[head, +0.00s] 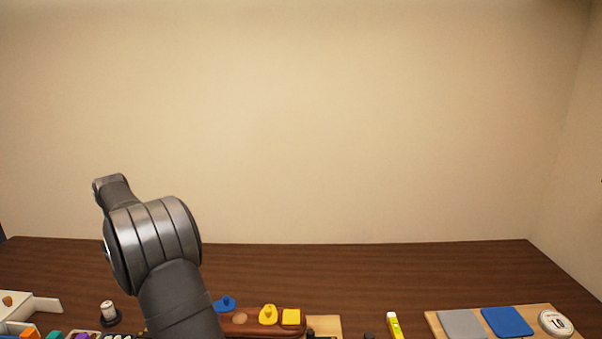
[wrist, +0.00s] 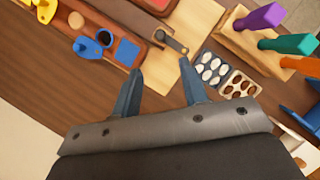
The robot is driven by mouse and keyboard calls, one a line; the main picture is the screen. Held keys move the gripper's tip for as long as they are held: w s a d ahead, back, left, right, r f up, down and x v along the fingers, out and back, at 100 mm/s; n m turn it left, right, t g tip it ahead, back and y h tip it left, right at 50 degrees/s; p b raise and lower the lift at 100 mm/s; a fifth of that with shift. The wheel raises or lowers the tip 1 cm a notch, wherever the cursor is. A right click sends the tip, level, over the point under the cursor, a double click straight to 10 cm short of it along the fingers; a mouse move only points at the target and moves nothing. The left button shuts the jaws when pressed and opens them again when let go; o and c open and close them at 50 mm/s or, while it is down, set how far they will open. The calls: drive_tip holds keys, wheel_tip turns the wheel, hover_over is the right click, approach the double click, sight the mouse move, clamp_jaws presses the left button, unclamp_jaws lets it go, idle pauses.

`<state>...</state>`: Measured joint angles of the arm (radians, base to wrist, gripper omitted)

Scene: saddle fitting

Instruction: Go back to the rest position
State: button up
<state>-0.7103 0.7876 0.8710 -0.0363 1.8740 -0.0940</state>
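My gripper (wrist: 161,70) shows in the wrist view with its two blue-grey fingers spread apart and nothing held between them. It is above the table, pointing toward the edge of a pale wooden board (wrist: 196,22). A small grey metal piece (wrist: 172,42) lies just beyond the fingertips. In the head view only my dark arm links show at the left of centre; the gripper itself is out of that picture.
In the wrist view, a reddish-brown tray (wrist: 110,20) with blue and yellow knobbed pieces lies left, a cell tray (wrist: 209,68) right, and a block with coloured handles (wrist: 262,18) upper right. In the head view, a board with pads (head: 462,323) lies right; the rear table (head: 380,270) is clear.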

drive_tip(key=v, duration=0.4)
drive_tip(key=x, duration=1.6)
drive_tip(key=shift+f, duration=0.35)
drive_tip(key=shift+s+d+f+m, duration=0.1)
drive_tip(key=shift+s+f+m, duration=0.1)
drive_tip(key=shift+m, duration=0.1)
drive_tip(key=s+m, duration=0.1)
drive_tip(key=m, duration=0.1)
drive_tip(key=m+y, duration=0.1)
drive_tip(key=shift+s+m+g+y, duration=0.3)
drive_tip(key=shift+s+m+g, duration=0.1)
drive_tip(key=m, duration=0.2)
drive_tip(key=s+a+m+y, duration=0.1)
drive_tip(key=shift+s+m+g, duration=0.25)
drive_tip(key=shift+m+g, duration=0.05)
drive_tip(key=shift+m, duration=0.1)
drive_tip(key=m+y, duration=0.1)
drive_tip(key=m, duration=0.1)
drive_tip(key=s+a+m+y, duration=0.1)
drive_tip(key=shift+a+m, duration=0.1)
drive_tip(key=shift+m, duration=0.3)
drive_tip(key=shift+s+a+m+y, duration=0.2)
drive_tip(key=shift+a+m+y, duration=0.1)
drive_tip(key=shift+m, duration=0.5)
drive_tip(key=shift+s+a+m+y, duration=0.2)
drive_tip(key=shift+a+m+y, duration=0.15)
drive_tip(key=shift+m, duration=0.45)
drive_tip(key=shift+t, duration=0.4)
